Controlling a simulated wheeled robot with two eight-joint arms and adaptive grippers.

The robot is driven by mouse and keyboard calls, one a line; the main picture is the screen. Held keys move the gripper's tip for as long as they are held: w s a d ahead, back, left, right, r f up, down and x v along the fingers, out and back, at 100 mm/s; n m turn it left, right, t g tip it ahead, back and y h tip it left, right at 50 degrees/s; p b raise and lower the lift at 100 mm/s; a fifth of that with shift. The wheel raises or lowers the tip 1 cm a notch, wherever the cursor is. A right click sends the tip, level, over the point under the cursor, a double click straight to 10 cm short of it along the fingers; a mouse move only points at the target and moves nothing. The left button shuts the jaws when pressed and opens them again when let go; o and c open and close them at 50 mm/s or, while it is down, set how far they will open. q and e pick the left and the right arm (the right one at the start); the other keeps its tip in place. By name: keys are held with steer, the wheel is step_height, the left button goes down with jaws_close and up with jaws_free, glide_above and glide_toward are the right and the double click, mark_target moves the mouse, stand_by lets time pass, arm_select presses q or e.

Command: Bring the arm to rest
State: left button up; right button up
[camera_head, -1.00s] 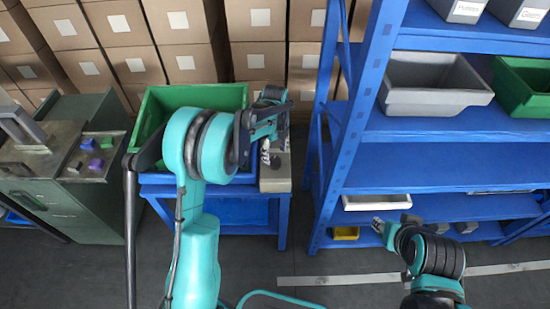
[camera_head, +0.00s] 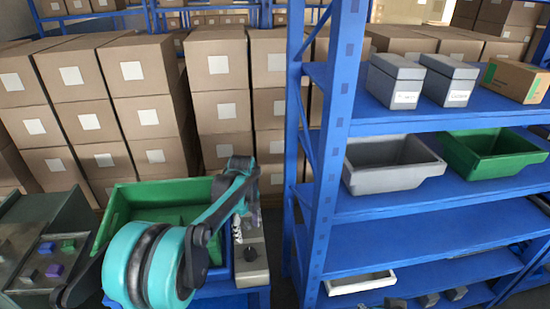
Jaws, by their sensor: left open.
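My left arm, with a large teal and black joint, rises from the bottom left in the head view. Its dark left gripper (camera_head: 238,230) hangs at the far end of a slim teal link, open, over the grey device on the right side of the blue stand. I see nothing held in it. The green crate (camera_head: 115,215) lies behind and left of the arm, partly hidden by it. My right gripper does not show clearly in the view.
A blue shelf rack (camera_head: 328,150) stands to the right, holding a grey bin (camera_head: 390,180), a green bin (camera_head: 495,172) and a white tray (camera_head: 362,284). Stacked cartons (camera_head: 148,117) fill the back. A green-grey cabinet (camera_head: 25,210) with small coloured blocks stands at left.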

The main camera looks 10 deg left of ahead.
arm_select(q)
steer(key=s+r+n+t, duration=0.3)
steer(key=s+r+n, duration=0.65)
steer(key=s, duration=0.25)
steer(key=s+f+n+t, duration=0.3)
steer(key=s+n+t, duration=0.1)
steer(key=s+n, duration=1)
steer(key=shift+f, duration=0.15)
stand_by(1.1)
